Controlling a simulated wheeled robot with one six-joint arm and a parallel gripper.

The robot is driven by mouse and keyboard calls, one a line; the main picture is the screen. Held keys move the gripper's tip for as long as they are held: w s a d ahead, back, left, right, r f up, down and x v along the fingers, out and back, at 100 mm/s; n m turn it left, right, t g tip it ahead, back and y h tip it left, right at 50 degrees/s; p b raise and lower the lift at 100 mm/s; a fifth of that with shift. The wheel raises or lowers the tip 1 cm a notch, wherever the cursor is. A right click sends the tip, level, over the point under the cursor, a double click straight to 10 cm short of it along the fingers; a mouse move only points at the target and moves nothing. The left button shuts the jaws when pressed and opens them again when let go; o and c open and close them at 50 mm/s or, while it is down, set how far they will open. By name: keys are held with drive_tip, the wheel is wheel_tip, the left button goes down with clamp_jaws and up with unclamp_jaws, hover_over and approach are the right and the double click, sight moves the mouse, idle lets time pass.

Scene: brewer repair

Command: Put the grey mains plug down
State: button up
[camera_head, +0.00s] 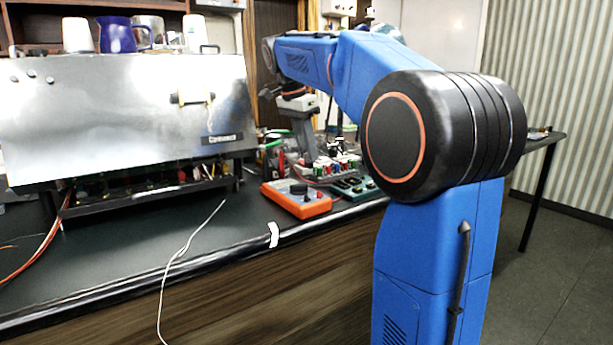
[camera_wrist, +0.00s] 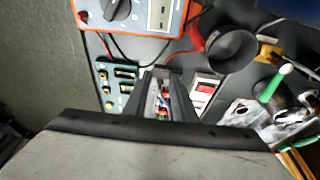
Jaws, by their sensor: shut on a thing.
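My gripper (camera_wrist: 160,74) hangs over the black bench, pointing down at the cluttered area right of the silver machine. Small red, blue and white parts show in the gap between the fingers in the wrist view. I cannot tell whether the plug touches anything below.
An orange multimeter (camera_head: 296,198) lies near the bench front. A green terminal board (camera_head: 355,187) is beside it. A red-switched white unit (camera_wrist: 206,88), a dark round cup (camera_wrist: 231,50) and a green-handled tool (camera_wrist: 275,83) crowd the gripper. The bench front-left is mostly clear, except a loose white wire (camera_head: 190,240).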

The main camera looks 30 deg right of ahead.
sight(307, 165)
drive_tip(key=shift+f, duration=2.9)
drive_tip(key=shift+f, duration=0.1)
drive_tip(key=o, duration=1)
drive_tip(key=shift+o, duration=0.2)
drive_tip(key=v, duration=1.2)
